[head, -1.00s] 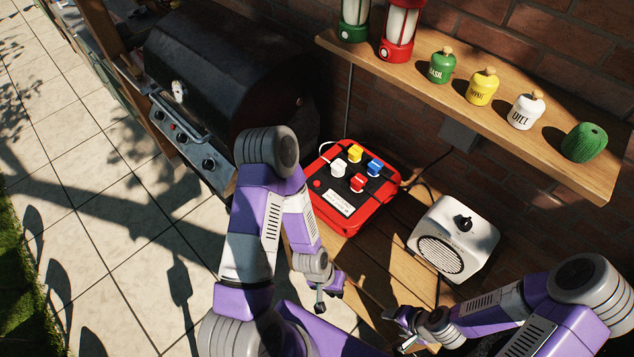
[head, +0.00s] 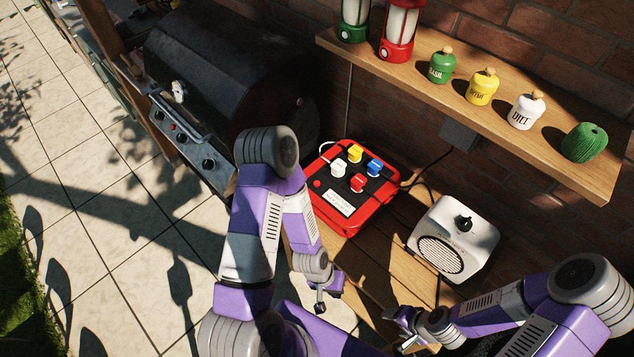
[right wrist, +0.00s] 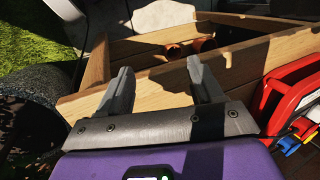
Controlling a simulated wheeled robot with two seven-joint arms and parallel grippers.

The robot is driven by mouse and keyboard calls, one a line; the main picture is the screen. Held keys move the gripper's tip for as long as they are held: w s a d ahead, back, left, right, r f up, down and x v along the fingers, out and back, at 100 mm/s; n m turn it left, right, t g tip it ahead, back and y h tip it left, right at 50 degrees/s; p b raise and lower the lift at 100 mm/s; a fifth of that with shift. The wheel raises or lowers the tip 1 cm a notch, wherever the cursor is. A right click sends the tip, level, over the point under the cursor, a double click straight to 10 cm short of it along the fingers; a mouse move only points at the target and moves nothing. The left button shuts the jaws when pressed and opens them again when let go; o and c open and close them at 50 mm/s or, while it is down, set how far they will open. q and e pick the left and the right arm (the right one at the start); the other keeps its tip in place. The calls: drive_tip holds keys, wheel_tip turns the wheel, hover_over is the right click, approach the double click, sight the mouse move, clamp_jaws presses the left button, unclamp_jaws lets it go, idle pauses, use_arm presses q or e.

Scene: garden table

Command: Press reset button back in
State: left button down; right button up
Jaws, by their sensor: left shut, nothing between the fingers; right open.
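A red control box (head: 345,226) with a black top panel lies on the wooden table. Its top carries white, yellow, blue and red switches and a white label. A small round red button (head: 317,184) sits at the panel's left corner; I cannot tell whether it stands out or is pressed in. My left gripper (head: 320,307) is shut and empty, in front of the box and apart from it. My right gripper (head: 399,328) is open and empty at the table's front right, away from the box. In the right wrist view, its fingers (right wrist: 161,76) are apart, with the box's red edge (right wrist: 283,80) at right.
A white speaker-like box (head: 456,238) with a black knob stands right of the control box. A black grill (head: 225,70) stands at left. A wall shelf (head: 500,112) holds lanterns, jars and green twine above the table. A dark cable runs behind the control box.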

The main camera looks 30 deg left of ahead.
idle(0.7)
clamp_jaws()
idle(1.6)
